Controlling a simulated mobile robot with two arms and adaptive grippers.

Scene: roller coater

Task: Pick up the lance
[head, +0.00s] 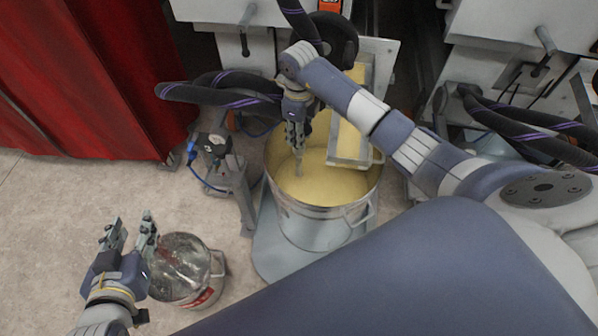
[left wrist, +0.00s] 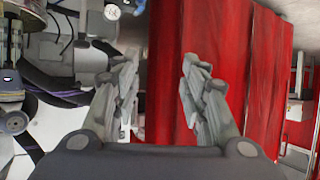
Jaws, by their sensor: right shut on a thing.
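The lance (head: 298,168) shows as a thin grey tip below my right gripper (head: 296,140), pointing down over the yellow liquid in a large metal pot (head: 318,213). My right gripper is shut on the lance; the fingers hide most of it. I cannot tell whether its tip touches the liquid. My left gripper (head: 129,232) is open and empty, above and left of a small metal bucket (head: 203,290). In the left wrist view its two fingers (left wrist: 160,85) stand apart with nothing between them.
A yellow-coated metal chute (head: 347,140) reaches into the pot's right side. Black hoses with purple stripes (head: 222,92) run behind my right gripper. A small pump device (head: 214,147) stands left of the pot. A red curtain (head: 85,80) hangs at upper left. Floor at left is clear.

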